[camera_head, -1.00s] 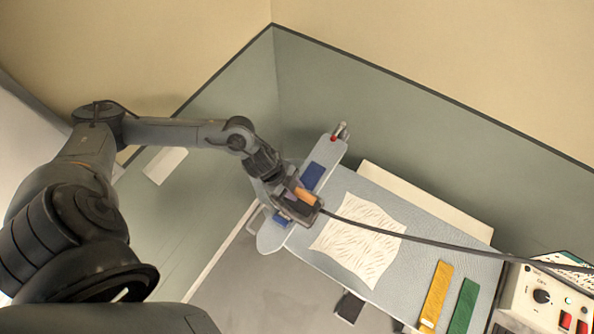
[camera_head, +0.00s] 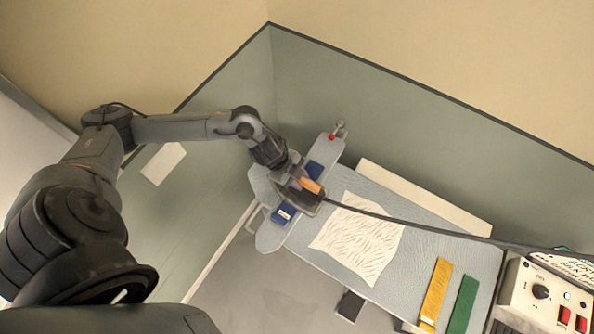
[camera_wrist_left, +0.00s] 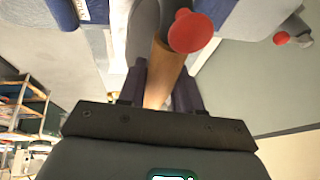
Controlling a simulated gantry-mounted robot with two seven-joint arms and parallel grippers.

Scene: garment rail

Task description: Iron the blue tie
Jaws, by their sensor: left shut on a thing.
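The blue tie (camera_head: 283,214) lies lengthwise on a narrow pale blue-grey board (camera_head: 268,243). One end shows below the iron and another part shows above it; the middle is hidden. Blue cloth also shows at the top of the left wrist view (camera_wrist_left: 62,13). My left gripper (camera_head: 298,180) is shut on the handle (camera_head: 312,186) of a dark iron (camera_head: 297,199), over the middle of the tie. I cannot tell whether the soleplate touches the cloth. In the left wrist view the fingers (camera_wrist_left: 155,88) close around the wooden handle, near a red knob (camera_wrist_left: 192,32). My right gripper is out of view.
A wide ironing board (camera_head: 415,227) joins on the right, with a creased white cloth (camera_head: 358,238), a yellow strip (camera_head: 436,293) and a green strip (camera_head: 463,305). The iron's cord (camera_head: 420,234) runs right towards a control box (camera_head: 541,297). Panels (camera_head: 390,120) stand behind.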

